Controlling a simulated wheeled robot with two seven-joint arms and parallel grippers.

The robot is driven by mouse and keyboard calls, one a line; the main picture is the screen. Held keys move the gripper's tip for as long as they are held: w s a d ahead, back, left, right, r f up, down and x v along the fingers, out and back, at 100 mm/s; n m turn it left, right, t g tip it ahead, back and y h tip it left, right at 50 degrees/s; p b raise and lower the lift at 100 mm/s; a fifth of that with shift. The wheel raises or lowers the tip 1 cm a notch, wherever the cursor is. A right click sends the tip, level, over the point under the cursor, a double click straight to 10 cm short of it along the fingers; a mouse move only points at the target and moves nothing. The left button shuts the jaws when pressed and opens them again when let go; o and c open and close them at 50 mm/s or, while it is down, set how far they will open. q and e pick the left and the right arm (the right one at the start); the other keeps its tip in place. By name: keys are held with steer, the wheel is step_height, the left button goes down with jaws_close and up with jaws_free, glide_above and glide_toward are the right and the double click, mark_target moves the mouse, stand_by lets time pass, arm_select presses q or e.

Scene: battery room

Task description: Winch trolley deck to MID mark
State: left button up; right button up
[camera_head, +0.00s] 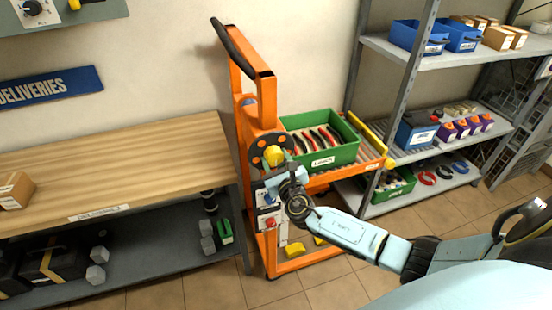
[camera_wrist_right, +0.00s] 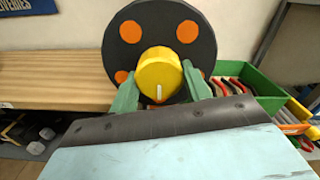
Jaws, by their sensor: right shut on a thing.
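The orange trolley (camera_head: 240,110) stands between the workbench and the shelving. Its deck (camera_head: 372,168) carries a green crate (camera_head: 345,152) with red and black items in it. The winch wheel (camera_head: 258,148), dark with orange spots, is on the trolley's mast; it also shows in the right wrist view (camera_wrist_right: 128,38). My right gripper (camera_head: 274,166) is at the wheel, shut on its yellow knob (camera_head: 274,155). In the right wrist view the knob (camera_wrist_right: 160,72) sits between the two green fingers (camera_wrist_right: 160,92). I cannot make out a MID mark. My left gripper is not in view.
A wooden workbench (camera_head: 110,160) stands at the left, close to the trolley. Tiled floor (camera_head: 340,290) is open in front.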

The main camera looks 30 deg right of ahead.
stand_by(0.4)
steer(key=o, duration=1)
steer(key=v, duration=1.3)
steer(key=shift+s, duration=0.25)
steer(key=shift+f, duration=0.1)
